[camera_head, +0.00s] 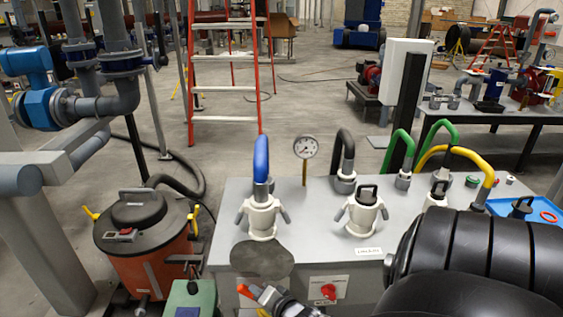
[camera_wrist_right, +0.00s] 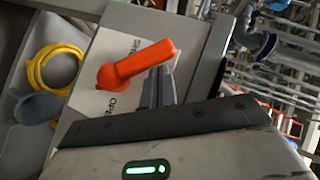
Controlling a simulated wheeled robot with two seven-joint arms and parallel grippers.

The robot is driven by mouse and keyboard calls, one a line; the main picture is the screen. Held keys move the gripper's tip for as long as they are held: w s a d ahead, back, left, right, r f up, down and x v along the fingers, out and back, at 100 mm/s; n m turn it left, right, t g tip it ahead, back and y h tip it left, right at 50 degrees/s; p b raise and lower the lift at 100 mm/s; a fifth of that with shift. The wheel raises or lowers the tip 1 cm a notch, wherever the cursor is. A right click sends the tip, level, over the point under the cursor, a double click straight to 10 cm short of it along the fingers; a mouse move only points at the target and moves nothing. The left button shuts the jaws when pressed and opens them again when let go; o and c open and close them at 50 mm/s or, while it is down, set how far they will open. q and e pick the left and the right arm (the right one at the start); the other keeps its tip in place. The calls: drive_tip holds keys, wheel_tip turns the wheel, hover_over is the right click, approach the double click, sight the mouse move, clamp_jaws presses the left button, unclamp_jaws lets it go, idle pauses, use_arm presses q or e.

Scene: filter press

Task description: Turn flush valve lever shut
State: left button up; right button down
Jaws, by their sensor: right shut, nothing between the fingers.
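The flush valve lever (camera_wrist_right: 135,66) is orange-red in the right wrist view. Its round hub sits on a pale plate (camera_wrist_right: 88,103) with partly covered lettering that looks like SHUT and OPEN. The handle slants up to the right, between the two words. My right gripper (camera_wrist_right: 157,88) is shut and empty, its fingertips close beside the handle's underside; I cannot tell whether they touch. In the head view the right gripper (camera_head: 268,296) is low, in front of the bench, beside a red lever end (camera_head: 245,291). My left gripper is out of view.
The grey bench (camera_head: 310,235) carries pale couplings, hoses and a gauge (camera_head: 306,147). A second red handle (camera_head: 328,291) is on its front. An orange drum (camera_head: 145,250) and green box (camera_head: 190,299) stand left. A yellow coil (camera_wrist_right: 52,68) lies beyond the plate.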

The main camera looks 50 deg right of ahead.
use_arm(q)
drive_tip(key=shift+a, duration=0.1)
use_arm(e)
drive_tip(key=shift+w+a, duration=0.1)
idle(0.3)
